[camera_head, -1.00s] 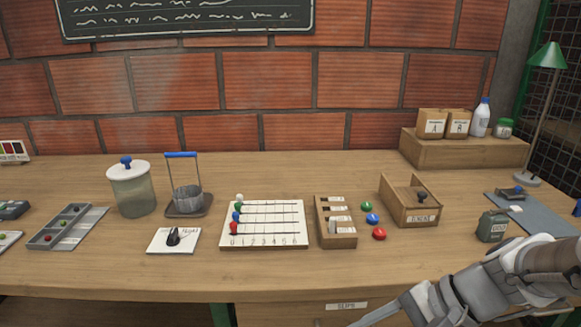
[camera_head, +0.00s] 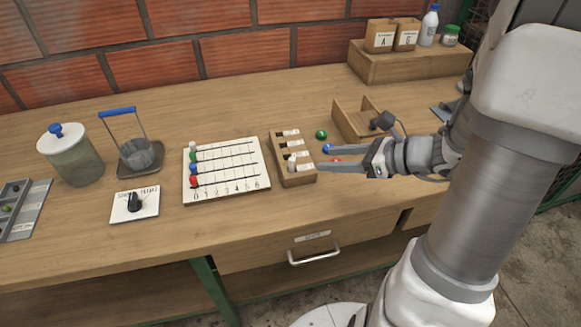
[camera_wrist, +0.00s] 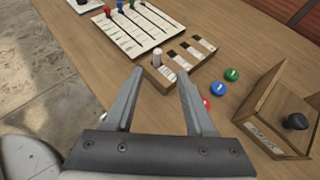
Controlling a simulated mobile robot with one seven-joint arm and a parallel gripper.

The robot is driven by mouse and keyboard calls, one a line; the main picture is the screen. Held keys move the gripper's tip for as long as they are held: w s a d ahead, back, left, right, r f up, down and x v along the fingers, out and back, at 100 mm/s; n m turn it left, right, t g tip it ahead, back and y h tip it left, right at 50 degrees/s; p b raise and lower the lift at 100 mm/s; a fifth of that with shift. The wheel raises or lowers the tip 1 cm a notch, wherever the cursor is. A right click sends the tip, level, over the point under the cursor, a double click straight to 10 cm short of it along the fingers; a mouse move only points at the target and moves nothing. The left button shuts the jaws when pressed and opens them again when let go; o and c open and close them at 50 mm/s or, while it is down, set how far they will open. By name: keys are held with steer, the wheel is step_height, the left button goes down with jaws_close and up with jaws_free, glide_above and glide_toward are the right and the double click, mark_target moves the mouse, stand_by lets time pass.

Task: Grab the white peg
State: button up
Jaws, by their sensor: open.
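A white peg (camera_head: 292,163) stands upright at the near end of a small wooden rack (camera_head: 299,180). In the wrist view the white peg (camera_wrist: 157,58) rises from the rack (camera_wrist: 160,85), just beyond and between my fingertips. My gripper (camera_head: 323,157) is open and empty to the right of the rack, its fingers pointing left toward the peg. In the wrist view my gripper (camera_wrist: 160,72) shows its two fingers apart, with the peg not between them. A white bead (camera_head: 192,146) also sits on the top row of the numbered board.
The numbered board (camera_head: 255,192) lies left of the rack. Green (camera_head: 321,134), blue (camera_wrist: 218,88) and red (camera_head: 336,160) discs lie right of it, close to my fingers. An open wooden box with a dark knob (camera_wrist: 295,121) stands beyond them.

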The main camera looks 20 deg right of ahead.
mark_target(292, 159)
steer(key=b+x, duration=0.1)
steer(key=x, duration=0.5)
steer(key=shift+w+a+f, duration=0.1)
steer(key=shift+a, duration=0.05)
steer(key=b+x, duration=0.2)
steer(key=x, duration=0.2)
steer(key=shift+a+f, duration=0.1)
steer(key=shift+a, duration=0.15)
steer(key=shift+w+a+f, duration=0.15)
steer(key=shift+w+a, duration=0.1)
jaws_close()
